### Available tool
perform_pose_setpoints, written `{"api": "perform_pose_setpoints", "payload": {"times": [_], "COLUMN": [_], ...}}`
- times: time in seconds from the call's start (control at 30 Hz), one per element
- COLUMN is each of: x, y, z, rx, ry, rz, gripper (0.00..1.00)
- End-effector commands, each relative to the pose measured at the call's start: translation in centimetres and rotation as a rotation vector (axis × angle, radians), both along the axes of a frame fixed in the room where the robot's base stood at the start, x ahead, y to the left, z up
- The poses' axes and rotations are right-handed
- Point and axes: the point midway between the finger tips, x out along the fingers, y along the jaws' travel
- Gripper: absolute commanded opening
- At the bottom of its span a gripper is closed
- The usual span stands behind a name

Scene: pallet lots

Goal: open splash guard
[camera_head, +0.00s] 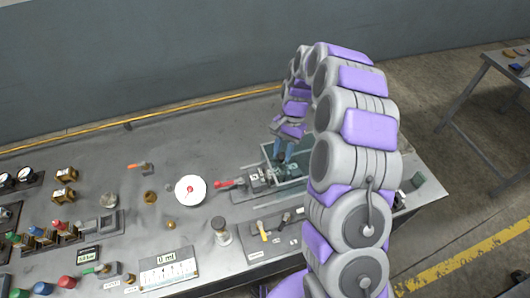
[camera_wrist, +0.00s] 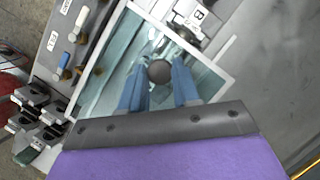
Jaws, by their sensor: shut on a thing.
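The splash guard is a clear, teal-tinted panel with a pale frame; in the head view (camera_head: 290,190) it is at the right part of the bench, partly hidden by my arm. In the wrist view the splash guard (camera_wrist: 108,88) fills the middle, with machine parts showing behind it. A dark round knob (camera_wrist: 159,72) sits at the panel's middle. My gripper (camera_wrist: 161,80) has its two blue fingers on either side of the knob and is shut on it. In the head view my gripper (camera_head: 285,152) reaches down to the guard from above.
A red-handled device (camera_head: 228,184) stands left of the guard. A plate with a yellow-handled lever (camera_head: 263,231) lies in front. The back of the bench is mostly clear.

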Motion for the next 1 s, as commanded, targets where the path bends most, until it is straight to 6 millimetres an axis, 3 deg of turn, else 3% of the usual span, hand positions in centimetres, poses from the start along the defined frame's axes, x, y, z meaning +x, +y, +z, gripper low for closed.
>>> {"api": "perform_pose_setpoints", "payload": {"times": [0.2,0.4,0.63,1.0], "x": [1.9,2.9,3.5,3.5], "y": [-5.7,-9.3,-11.0,-11.1], "z": [0.4,0.3,0.3,0.3], "rx": [0.001,-0.001,-0.001,0.000], "ry": [-0.009,-0.009,-0.012,-0.011], "rz": [-0.006,-0.004,-0.001,0.000], "gripper": [0.00,0.00,0.00,0.00]}}
